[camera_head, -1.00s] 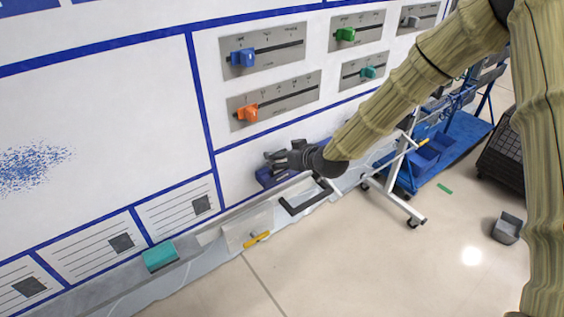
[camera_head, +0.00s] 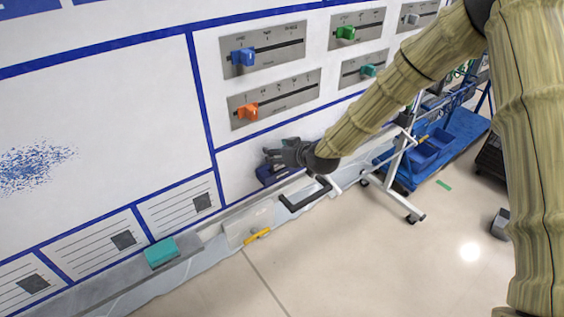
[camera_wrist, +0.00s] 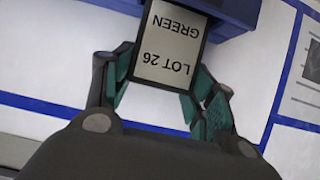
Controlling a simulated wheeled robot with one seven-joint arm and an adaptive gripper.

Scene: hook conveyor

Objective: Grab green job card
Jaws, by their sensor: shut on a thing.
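The green job card (camera_wrist: 168,52) shows in the wrist view as a pale card with a dark edge, reading "LOT 26 GREEN" upside down. My gripper (camera_wrist: 163,85) has its two green-padded fingers against the card's left and right sides and is shut on it. The card's far end still overlaps the blue holder (camera_wrist: 225,12) on the board. In the head view my gripper (camera_head: 272,157) is at the lower part of the board, just above the blue holder (camera_head: 268,176). The card itself cannot be made out there.
The white board carries slider plates with blue (camera_head: 243,57), orange (camera_head: 247,112), green (camera_head: 346,33) and teal (camera_head: 369,71) knobs. A ledge below holds a teal eraser (camera_head: 161,252) and a black frame (camera_head: 304,196). A white-legged stand (camera_head: 397,189) and blue cart (camera_head: 440,150) are right.

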